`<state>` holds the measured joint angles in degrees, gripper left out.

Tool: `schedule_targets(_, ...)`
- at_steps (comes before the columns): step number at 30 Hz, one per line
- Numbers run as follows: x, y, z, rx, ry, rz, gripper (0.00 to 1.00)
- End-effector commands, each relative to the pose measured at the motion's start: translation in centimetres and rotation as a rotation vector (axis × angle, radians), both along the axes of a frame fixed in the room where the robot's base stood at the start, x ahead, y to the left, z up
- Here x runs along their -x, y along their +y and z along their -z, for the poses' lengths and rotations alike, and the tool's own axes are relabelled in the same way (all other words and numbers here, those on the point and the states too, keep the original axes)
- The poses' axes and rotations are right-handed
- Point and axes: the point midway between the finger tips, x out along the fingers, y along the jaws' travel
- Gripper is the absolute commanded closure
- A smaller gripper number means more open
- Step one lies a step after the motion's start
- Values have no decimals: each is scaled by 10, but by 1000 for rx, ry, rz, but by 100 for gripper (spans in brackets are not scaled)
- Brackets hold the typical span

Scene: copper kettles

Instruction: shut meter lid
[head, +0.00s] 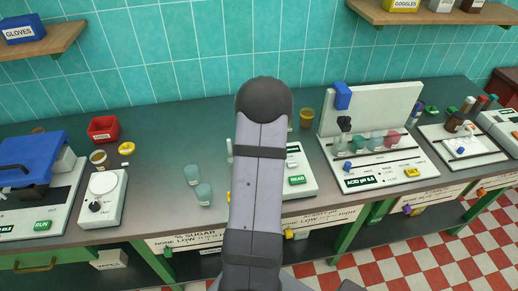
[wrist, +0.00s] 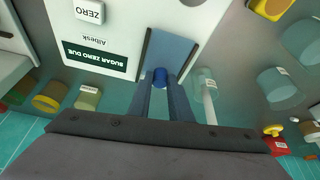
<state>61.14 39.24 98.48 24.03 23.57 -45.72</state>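The sugar meter (wrist: 115,30), white with a dark green display, shows upside down in the wrist view. A blue-grey panel (wrist: 172,52), seemingly its lid, lies against its near edge with a small blue knob (wrist: 160,76). How far the panel is raised I cannot tell. My gripper (wrist: 162,84) has its two fingers on either side of the knob, with a narrow gap between them. Whether they grip the knob or only flank it is unclear. In the head view my arm hides the gripper and most of a white meter (head: 299,170) with a green READ label.
A pH meter (head: 375,170) with a tall back panel stands to the right. A white device with a round top (head: 103,198) and a blue-lidded machine (head: 40,190) are at left.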

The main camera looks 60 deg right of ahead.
Motion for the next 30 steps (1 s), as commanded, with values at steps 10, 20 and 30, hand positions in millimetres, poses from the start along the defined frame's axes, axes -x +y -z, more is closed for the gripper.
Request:
schedule_targets(10, 6, 5, 1, 1, -1, 2, 100)
schedule_targets(20, 42, 39, 2, 4, -2, 3, 100)
schedule_targets(30, 65, 63, -1, 5, -1, 2, 100)
